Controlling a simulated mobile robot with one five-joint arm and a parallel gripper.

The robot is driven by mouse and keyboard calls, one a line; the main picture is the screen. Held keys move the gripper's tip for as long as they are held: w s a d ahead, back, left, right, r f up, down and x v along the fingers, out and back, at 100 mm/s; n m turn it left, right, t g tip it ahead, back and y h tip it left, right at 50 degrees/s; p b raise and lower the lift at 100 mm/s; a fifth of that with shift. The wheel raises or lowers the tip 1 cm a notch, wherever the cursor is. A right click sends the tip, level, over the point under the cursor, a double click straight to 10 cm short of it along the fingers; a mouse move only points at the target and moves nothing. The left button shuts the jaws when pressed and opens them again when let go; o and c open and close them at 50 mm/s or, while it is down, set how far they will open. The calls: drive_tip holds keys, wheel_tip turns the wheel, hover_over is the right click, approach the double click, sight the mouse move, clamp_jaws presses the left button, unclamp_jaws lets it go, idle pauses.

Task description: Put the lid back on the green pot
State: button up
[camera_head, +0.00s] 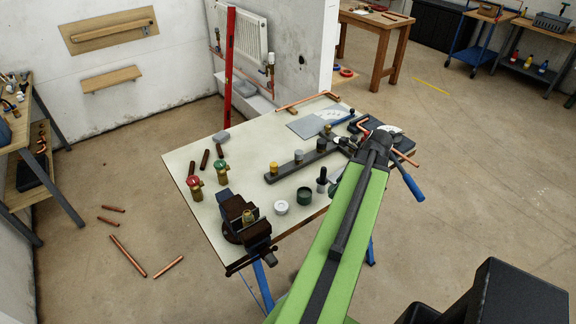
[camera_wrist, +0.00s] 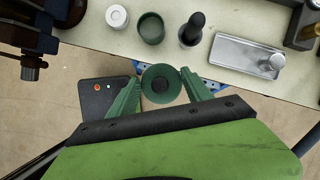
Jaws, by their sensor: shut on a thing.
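The green pot (camera_head: 304,196) stands upright and open on the workbench near its front edge. It also shows in the wrist view (camera_wrist: 151,28), at the top, with its inside visible. My gripper (camera_wrist: 161,78) is shut on the round green lid (camera_wrist: 148,86), which has a dark knob in its middle. The lid is apart from the pot, below and slightly right of it in the wrist view, at the bench's edge with floor behind it. My arm hides the gripper and the lid in the head view.
A white round container (camera_head: 281,207) stands left of the pot, and a black-handled tool (camera_head: 322,180) right of it. A vise (camera_head: 243,218) is at the left front of the bench. A metal tray (camera_wrist: 236,58) lies right of the tool.

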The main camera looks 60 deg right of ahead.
drive_tip(key=w+a+r+n+y+p, duration=0.15)
drive_tip(key=w+n, duration=0.25)
drive_tip(key=w, duration=0.8)
wheel_tip(320, 180, down, 7)
drive_tip(key=b, duration=0.6)
drive_tip(key=shift+a+r+b, duration=0.1)
drive_tip(key=shift+a+b, duration=0.05)
drive_tip(key=shift+b, duration=0.25)
drive_tip(key=shift+s, duration=0.1)
idle(1.0)
drive_tip(key=o, duration=1.8)
wheel_tip(320, 180, up, 7)
drive_tip(key=p, duration=0.6)
drive_tip(key=shift+p, duration=0.4)
